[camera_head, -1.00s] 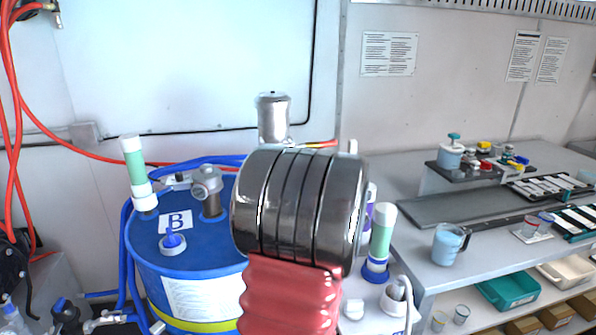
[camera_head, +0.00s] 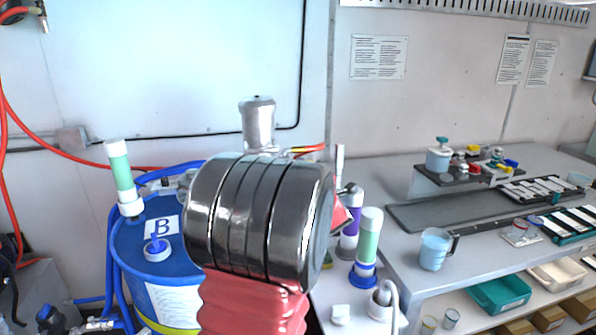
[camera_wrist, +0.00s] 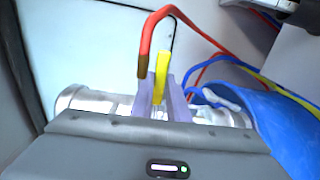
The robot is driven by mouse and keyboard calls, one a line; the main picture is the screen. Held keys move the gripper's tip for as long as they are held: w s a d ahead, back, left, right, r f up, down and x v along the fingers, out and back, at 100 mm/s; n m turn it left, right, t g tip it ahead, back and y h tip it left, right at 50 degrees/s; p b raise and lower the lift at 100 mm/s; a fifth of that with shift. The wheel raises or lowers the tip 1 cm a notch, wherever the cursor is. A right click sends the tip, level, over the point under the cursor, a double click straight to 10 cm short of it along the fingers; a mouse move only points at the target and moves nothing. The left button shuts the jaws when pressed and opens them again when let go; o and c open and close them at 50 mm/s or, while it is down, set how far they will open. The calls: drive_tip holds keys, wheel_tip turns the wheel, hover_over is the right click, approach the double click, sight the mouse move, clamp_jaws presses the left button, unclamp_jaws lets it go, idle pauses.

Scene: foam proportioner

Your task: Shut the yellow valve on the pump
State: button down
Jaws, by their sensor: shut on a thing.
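In the wrist view, the yellow valve handle (camera_wrist: 162,68) stands between the two pale purple fingers of my gripper (camera_wrist: 158,92), which is shut on it. A red handle (camera_wrist: 146,42) bends up and over just left of and behind it. Silver pump pipework (camera_wrist: 92,101) runs across below, partly hidden by my gripper body. In the head view, the pump's silver cylinder (camera_head: 257,124) rises behind my arm, with the thin red and yellow handles (camera_head: 306,149) to its right. My arm hides the rest of the pump and the fingertips there.
A blue drum marked B (camera_head: 150,222) stands at the left with blue hoses. Red hoses (camera_head: 40,125) hang along the left wall. Green-and-white tubes (camera_head: 367,235) and a purple bottle stand right of my arm. A bench (camera_head: 470,240) with a jug (camera_head: 434,249) fills the right.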

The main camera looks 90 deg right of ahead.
drive_tip(key=shift+s+f, duration=0.15)
drive_tip(key=shift+s, duration=0.2)
drive_tip(key=c, duration=2.1)
unclamp_jaws()
drive_tip(key=o, duration=0.4)
drive_tip(key=shift+w, duration=0.1)
drive_tip(key=v, duration=1.3)
drive_tip(key=shift+a, duration=0.35)
